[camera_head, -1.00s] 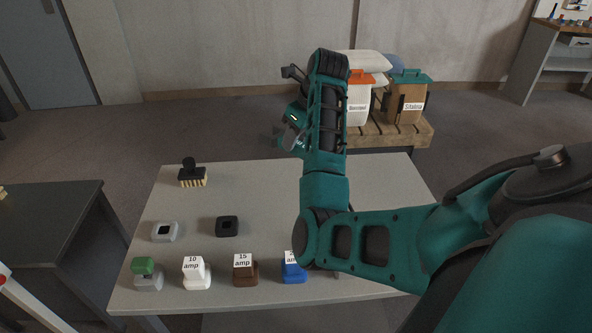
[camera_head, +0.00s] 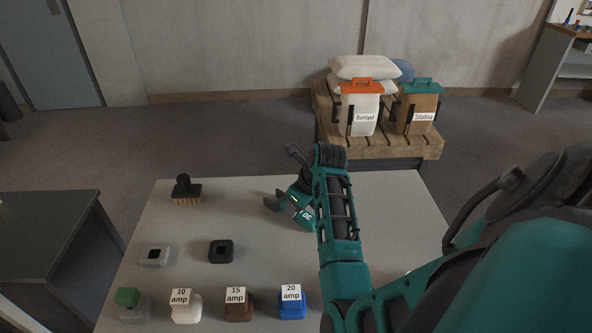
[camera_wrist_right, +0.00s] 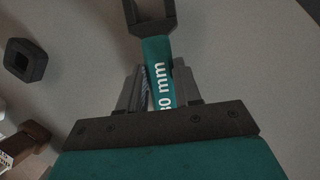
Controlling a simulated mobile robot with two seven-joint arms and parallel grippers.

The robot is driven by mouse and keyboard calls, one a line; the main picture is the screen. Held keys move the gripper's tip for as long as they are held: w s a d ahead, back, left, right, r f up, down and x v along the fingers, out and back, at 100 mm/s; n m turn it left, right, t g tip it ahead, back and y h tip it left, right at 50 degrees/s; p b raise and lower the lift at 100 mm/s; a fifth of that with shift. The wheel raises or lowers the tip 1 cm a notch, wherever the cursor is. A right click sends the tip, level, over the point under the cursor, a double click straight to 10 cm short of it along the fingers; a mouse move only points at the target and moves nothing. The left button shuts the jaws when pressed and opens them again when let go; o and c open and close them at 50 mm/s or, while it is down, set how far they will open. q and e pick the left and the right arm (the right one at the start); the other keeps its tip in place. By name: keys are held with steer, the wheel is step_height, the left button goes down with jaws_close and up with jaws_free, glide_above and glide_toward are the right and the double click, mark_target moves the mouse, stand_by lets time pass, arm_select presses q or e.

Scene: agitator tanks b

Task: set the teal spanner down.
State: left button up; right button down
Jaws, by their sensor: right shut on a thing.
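The teal spanner (camera_wrist_right: 158,55) has a dark open-ended head, and its teal handle carries white lettering that reads "30 mm". In the right wrist view its handle runs between the two grey fingers of my right gripper (camera_wrist_right: 161,92), which is shut on it. The spanner's head points away from the gripper, over the pale table top. In the head view my right gripper (camera_head: 276,203) is over the back middle of the grey table (camera_head: 385,225). The spanner is hard to make out there, and I cannot tell whether it touches the table. My left gripper is not in view.
A brush (camera_head: 186,190) stands at the back left. Grey (camera_head: 154,255) and black (camera_head: 221,251) square pieces lie mid-left. Several fuse blocks, including the blue one (camera_head: 291,305), line the front. The table's back right is bare. Bags stand on a pallet (camera_head: 430,148) behind.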

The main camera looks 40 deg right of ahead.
steer(key=shift+a, duration=0.1)
steer(key=c, duration=0.8)
jaws_free()
steer(key=shift+r, duration=0.1)
steer(key=v, duration=1.2)
steer(key=shift+s, duration=0.1)
